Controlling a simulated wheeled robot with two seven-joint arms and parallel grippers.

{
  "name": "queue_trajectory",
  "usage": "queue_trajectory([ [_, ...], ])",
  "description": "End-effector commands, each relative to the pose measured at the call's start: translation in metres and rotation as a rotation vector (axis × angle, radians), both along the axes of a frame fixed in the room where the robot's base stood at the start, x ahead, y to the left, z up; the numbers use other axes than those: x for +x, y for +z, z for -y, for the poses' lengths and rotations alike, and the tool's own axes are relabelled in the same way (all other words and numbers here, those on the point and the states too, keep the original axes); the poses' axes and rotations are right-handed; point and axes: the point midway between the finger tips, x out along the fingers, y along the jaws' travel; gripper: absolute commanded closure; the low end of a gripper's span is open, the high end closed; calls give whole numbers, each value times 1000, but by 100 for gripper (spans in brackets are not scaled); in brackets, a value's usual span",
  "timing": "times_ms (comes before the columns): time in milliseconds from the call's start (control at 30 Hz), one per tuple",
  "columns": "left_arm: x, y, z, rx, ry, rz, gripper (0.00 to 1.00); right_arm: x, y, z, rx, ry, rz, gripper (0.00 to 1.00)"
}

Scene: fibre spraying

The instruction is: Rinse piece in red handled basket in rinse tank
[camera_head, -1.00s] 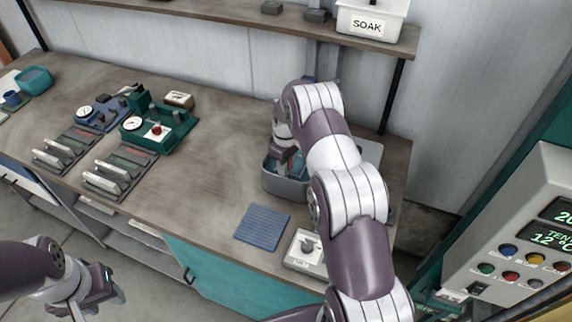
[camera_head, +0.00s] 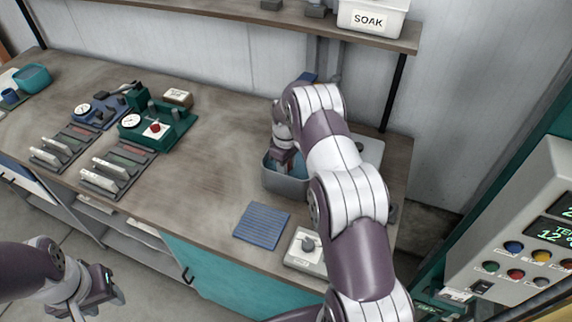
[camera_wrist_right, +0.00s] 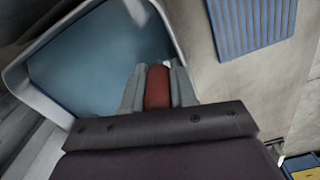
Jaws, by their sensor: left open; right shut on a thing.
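The rinse tank (camera_head: 286,186) is a grey tub with blue water on the right part of the bench, partly hidden by my right arm. It also shows in the right wrist view (camera_wrist_right: 178,38), with its pale rim and blue inside. My right gripper (camera_wrist_right: 158,84) is shut on a red handle (camera_wrist_right: 157,88), over the tank. The basket below the handle and the piece in it are hidden. My left gripper (camera_head: 106,282) is open and empty at the lower left, in front of the bench and away from the tank.
A blue ribbed mat (camera_head: 262,226) and a pale box with a knob (camera_head: 306,249) lie in front of the tank. Green (camera_head: 158,127) and blue devices with gauges stand left. A SOAK bin (camera_head: 372,18) sits on the shelf. A control panel (camera_head: 520,240) stands right. The bench middle is clear.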

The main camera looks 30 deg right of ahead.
Motion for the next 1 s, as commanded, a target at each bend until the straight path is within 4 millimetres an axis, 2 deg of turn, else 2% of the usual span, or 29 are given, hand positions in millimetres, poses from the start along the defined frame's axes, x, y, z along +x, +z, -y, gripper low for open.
queue_trajectory([
  [167,0,9,0,0,0,0,57,1,13,0,-1,0,3,100],
  [1000,0,73,0,0,0,0,57,1,117,0,-1,0,4,100],
])
